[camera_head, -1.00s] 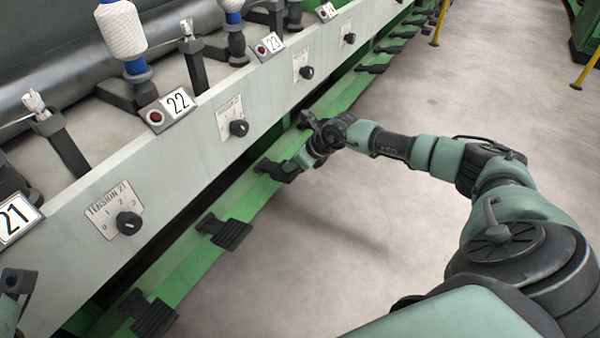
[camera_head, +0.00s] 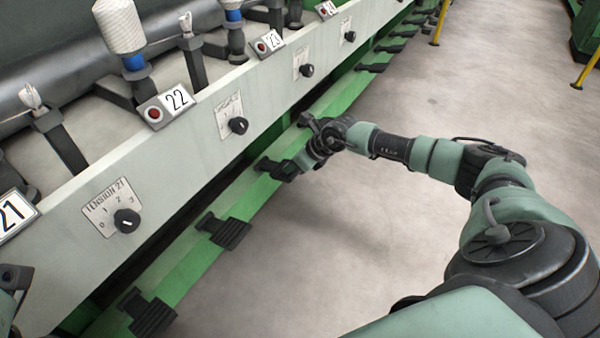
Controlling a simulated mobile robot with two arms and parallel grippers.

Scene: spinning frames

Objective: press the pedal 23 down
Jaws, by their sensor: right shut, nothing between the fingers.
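The number plate 23 (camera_head: 272,42) stands on top of the machine, above a tension knob (camera_head: 306,70). Dark pedals stick out from the low green rail; none has a readable number. One pedal (camera_head: 267,165) lies by the tip of my right gripper (camera_head: 291,168). Another pedal mount (camera_head: 307,119) shows just beyond my right wrist, with its pad mostly hidden. I cannot tell for sure which of these is pedal 23. My right gripper is shut and empty, low by the rail; contact is unclear. A cropped part of my left arm (camera_head: 14,280) shows at the left edge.
Nearer pedals (camera_head: 231,232) and (camera_head: 152,316) lie along the green rail (camera_head: 190,262), and several more (camera_head: 371,67) lie farther off. The pale panel (camera_head: 180,165) with knobs rises beside them. A yellow post (camera_head: 440,25) stands far off.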

